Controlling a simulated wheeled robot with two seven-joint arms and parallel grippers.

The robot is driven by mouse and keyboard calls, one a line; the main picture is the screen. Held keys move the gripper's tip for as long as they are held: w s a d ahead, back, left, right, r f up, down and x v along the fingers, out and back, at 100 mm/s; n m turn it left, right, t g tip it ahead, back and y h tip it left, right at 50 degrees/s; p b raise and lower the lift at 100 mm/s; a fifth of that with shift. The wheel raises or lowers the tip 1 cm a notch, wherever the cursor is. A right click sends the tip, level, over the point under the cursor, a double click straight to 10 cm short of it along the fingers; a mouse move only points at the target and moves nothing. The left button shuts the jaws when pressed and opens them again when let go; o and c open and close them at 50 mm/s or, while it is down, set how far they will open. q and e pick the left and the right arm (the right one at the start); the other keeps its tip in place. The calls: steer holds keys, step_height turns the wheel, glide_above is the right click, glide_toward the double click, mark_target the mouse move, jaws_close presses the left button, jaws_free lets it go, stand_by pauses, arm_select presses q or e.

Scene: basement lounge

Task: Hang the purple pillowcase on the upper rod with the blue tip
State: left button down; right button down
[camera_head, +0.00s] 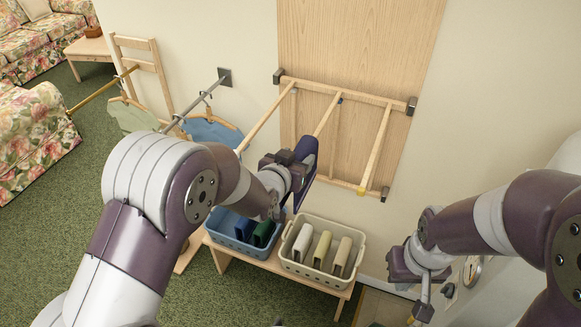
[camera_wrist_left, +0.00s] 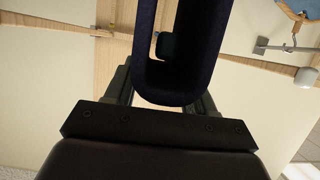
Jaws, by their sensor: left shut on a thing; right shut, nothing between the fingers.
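My left gripper (camera_head: 290,172) is shut on the dark purple pillowcase (camera_head: 304,150), raised in front of the wooden wall rack (camera_head: 345,93). In the left wrist view the pillowcase (camera_wrist_left: 175,96) hangs as a U-shaped loop between the fingers. A dark blue tip (camera_wrist_left: 163,45) shows inside the loop; I cannot tell whether its rod passes through the cloth. In the head view the middle rod (camera_head: 328,117) runs toward the pillowcase, its front end hidden. The right rod (camera_head: 375,148) has a yellow tip (camera_head: 361,190). My right gripper (camera_head: 420,313) is shut and empty, low at the right.
A blue basket (camera_head: 226,238) and a beige basket (camera_head: 312,273) with folded items stand on a wooden bench (camera_head: 268,266) below. Metal wall rods with hangers, a blue garment (camera_head: 213,133) and a green one (camera_head: 133,117) are left. Floral sofas stand far left.

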mark_target(306, 142)
arm_select(q)
steer(key=w, duration=0.2)
steer(key=w+d, duration=0.1)
steer(key=w, duration=0.1)
steer(key=w+d, duration=0.1)
steer(key=w, duration=0.1)
steer(key=shift+w, duration=0.1)
steer(key=shift+w+f+b, duration=0.1)
steer(key=shift+f+b, duration=0.55)
steer(key=shift+f, duration=0.15)
steer(key=shift+c, duration=1.5)
jaws_free()
